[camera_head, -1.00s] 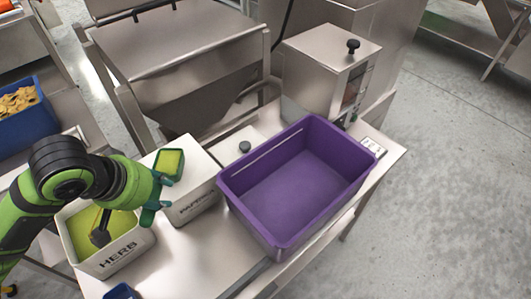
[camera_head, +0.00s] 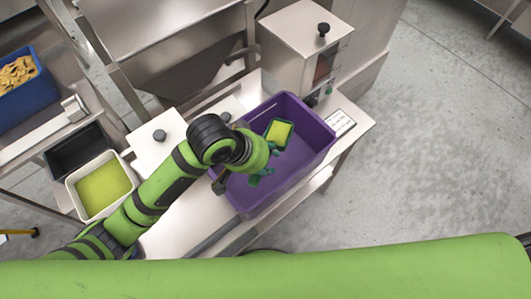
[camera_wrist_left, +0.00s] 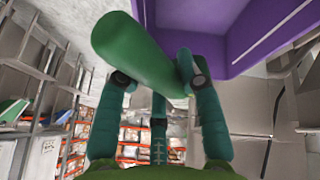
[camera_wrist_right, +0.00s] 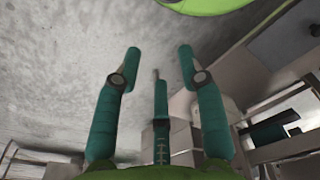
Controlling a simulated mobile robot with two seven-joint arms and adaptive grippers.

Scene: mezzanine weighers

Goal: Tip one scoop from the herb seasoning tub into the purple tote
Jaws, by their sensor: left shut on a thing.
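The purple tote (camera_head: 297,182) stands on the steel bench in the head view, open at the top. My left gripper (camera_head: 262,178) is over it, shut on a green scoop (camera_head: 279,133). The scoop is over the tote with yellow-green seasoning in its bowl and looks roughly level. In the left wrist view the scoop (camera_wrist_left: 140,50) lies across the fingers (camera_wrist_left: 158,82), with the tote (camera_wrist_left: 240,30) beyond. The white herb seasoning tub (camera_head: 75,201), holding yellow-green seasoning, is at the left. My right gripper (camera_wrist_right: 160,58) is open and empty in its wrist view.
A black bin (camera_head: 80,152) sits behind the herb tub. A white lidded tub (camera_head: 157,140) stands right of it. A steel weigher box (camera_head: 300,45) stands behind the tote. A blue crate of chips (camera_head: 22,100) is at the far left. Open floor lies to the right.

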